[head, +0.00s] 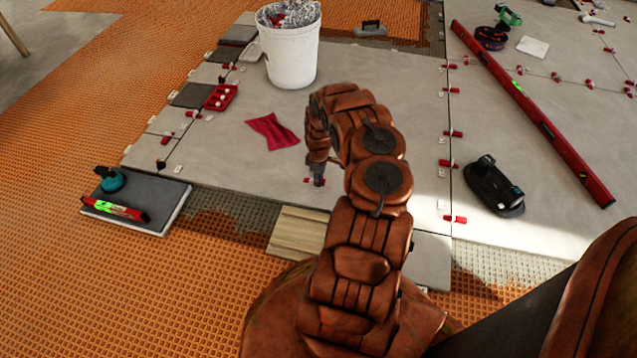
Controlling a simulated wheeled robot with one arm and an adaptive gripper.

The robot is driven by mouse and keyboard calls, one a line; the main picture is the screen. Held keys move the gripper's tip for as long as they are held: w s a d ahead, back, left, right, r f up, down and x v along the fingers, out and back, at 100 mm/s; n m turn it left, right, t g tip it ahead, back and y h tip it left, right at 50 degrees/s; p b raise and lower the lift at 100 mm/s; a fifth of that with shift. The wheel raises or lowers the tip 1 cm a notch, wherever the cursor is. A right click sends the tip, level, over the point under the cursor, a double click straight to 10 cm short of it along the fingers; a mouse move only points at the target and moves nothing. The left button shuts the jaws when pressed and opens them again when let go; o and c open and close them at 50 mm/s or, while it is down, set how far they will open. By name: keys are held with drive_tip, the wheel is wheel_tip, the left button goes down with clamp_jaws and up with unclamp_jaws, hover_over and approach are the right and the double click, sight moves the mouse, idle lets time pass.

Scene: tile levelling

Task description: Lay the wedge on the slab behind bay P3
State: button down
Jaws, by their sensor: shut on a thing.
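My gripper (317,176) points down at the near part of the large grey slab (240,170). It is shut on a small red wedge (309,181), which shows at its fingertips low over or on the slab; I cannot tell whether it touches. Similar red wedges sit along the joints, such as one near the slab's right edge (445,163) and one at its near right corner (455,219). No bay label is readable, so I cannot tell which bay is P3.
A white bucket (292,55), a red cloth (272,132) and a red tray (220,97) stand on the slab. A black tool (494,186) and a long red level (530,110) lie right. A loose tile (165,215) bears a small level (115,209) and a teal-handled tool (111,180).

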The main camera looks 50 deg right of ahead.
drive_tip(key=shift+w+d+f+b, duration=0.1)
drive_tip(key=shift+w+d+b, duration=0.25)
drive_tip(key=shift+w+d, duration=0.45)
wheel_tip(320, 180, down, 4)
drive_tip(key=shift+w+r+b, duration=0.1)
drive_tip(key=shift+r+b, duration=0.05)
drive_tip(key=shift+b, duration=1.1)
drive_tip(key=shift+r, duration=0.1)
drive_tip(key=c, duration=1)
unclamp_jaws()
